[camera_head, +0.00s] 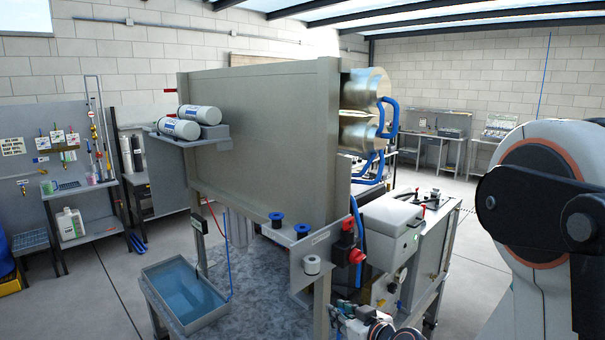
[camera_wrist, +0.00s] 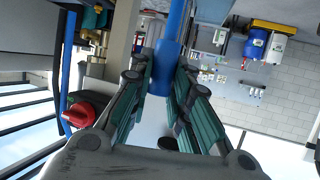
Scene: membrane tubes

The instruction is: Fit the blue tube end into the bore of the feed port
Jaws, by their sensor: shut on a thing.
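My gripper (camera_wrist: 163,82) is shut on the blue tube (camera_wrist: 167,55) in the wrist view. The tube passes between the two finger pads and runs up out of the top of the picture. In the head view my gripper (camera_head: 362,324) is at the bottom edge, below the grey bracket, and a blue tube (camera_head: 358,222) hangs behind the black fitting. I cannot tell for certain which part is the feed port; no open bore shows clearly in either view.
A black fitting with a red knob (camera_head: 357,256) stands at the bracket's right side; a red knob (camera_wrist: 78,115) also shows left of my fingers. A white ring-shaped part (camera_head: 312,264) sits on the bracket (camera_head: 310,283). A water tray (camera_head: 152,268) is at left.

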